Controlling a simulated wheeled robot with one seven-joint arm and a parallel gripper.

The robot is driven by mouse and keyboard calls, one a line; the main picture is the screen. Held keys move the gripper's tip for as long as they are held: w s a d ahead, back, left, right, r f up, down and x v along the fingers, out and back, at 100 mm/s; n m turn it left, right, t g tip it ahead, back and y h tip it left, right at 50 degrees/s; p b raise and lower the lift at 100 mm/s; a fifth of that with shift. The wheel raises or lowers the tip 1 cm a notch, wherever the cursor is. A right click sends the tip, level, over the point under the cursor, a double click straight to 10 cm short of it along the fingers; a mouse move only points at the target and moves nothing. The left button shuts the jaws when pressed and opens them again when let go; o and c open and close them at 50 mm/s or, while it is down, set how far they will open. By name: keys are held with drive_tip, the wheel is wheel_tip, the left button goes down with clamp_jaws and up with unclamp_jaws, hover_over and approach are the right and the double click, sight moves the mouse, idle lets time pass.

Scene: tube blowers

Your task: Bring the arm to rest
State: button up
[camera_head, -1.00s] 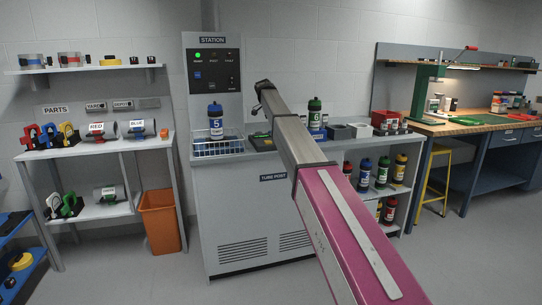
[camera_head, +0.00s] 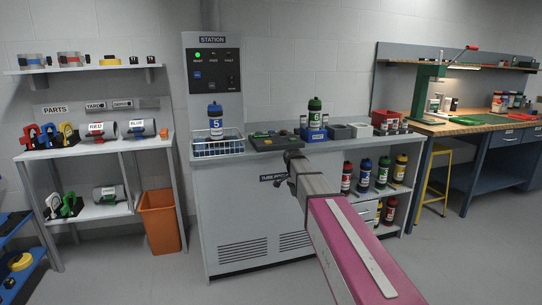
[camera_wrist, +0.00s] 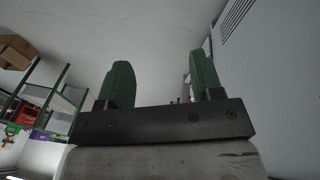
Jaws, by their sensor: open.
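My arm reaches from the lower right of the head view toward the station cabinet. Its end, with my gripper, is in front of the cabinet's front edge, below the counter top; the fingers are hard to make out there. In the wrist view my gripper (camera_wrist: 160,86) shows two green fingers standing well apart with nothing between them. The station (camera_head: 213,75) has a green light lit. A blue-capped bottle marked 5 (camera_head: 215,124) stands in a wire basket on the counter.
A parts shelf (camera_head: 97,155) and an orange bin (camera_head: 159,222) stand at the left. Several bottles stand on the lower shelf right of the cabinet. A workbench (camera_head: 452,127) with a yellow stool (camera_head: 432,185) is at the right. The floor in front is open.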

drive_tip(key=s+d+f+n, duration=0.2)
drive_tip(key=s+f, duration=0.3)
drive_tip(key=s, duration=0.3)
drive_tip(key=s+d+f+n+y, duration=0.1)
drive_tip(key=s+d+f+n, duration=0.1)
drive_tip(key=s+f+n, duration=0.3)
drive_tip(key=s+d+f+n+y, duration=0.1)
drive_tip(key=s+d+f+n, duration=0.1)
drive_tip(key=s+f, duration=0.5)
drive_tip(key=s+n, duration=0.1)
drive_tip(key=s, duration=0.5)
drive_tip(key=shift+s+n+t, duration=0.2)
drive_tip(key=shift+n+t, duration=0.2)
